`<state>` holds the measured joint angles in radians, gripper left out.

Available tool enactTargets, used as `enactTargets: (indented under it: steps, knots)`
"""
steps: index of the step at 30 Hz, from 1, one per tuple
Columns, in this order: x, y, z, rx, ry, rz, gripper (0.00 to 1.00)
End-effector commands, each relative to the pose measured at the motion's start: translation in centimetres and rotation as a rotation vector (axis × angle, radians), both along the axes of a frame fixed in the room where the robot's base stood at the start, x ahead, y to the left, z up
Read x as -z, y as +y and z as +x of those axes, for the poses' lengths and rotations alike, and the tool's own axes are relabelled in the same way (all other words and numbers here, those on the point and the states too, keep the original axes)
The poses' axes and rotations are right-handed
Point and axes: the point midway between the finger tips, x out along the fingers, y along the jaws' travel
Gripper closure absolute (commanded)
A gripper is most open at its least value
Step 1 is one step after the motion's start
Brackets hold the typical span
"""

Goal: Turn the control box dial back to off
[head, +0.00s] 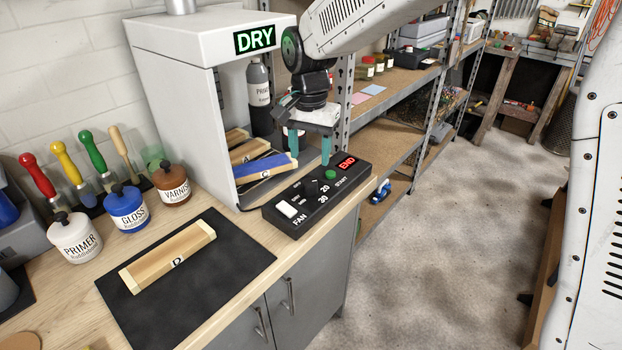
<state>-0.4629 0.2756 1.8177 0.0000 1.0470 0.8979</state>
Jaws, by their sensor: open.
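The black control box (334,203) sits at the right edge of the wooden bench, in front of the white drying cabinet. Its black dial (310,187) is in the middle of the top, with 20 and 30 printed beside it. The dial's pointer is too small to read. A white FAN switch (287,209), a green START button (330,174) and a lit red END label (346,163) are also on the box. Whether the fingertips touch anything cannot be told.
A wooden piece (168,257) lies on a black mat (225,285). Paint jars (127,212) stand left. Metal shelving (390,125) is behind.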

Motion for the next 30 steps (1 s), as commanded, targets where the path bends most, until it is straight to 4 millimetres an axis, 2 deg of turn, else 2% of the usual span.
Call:
enactTargets:
  steps: [5, 12, 18, 29, 30]
  knots:
    - [1.1, -0.1, 0.0, 0.050, 0.001, 0.000, 0.45]
    - [4.9, -0.2, -0.1, 0.049, 0.004, -0.002, 0.45]
    - [7.3, -0.2, -0.1, 0.047, 0.003, -0.001, 0.45]
    - [8.0, -0.1, -0.1, 0.046, 0.001, 0.000, 0.45]
    - [8.0, -0.1, -0.1, 0.046, 0.001, 0.000, 0.53]
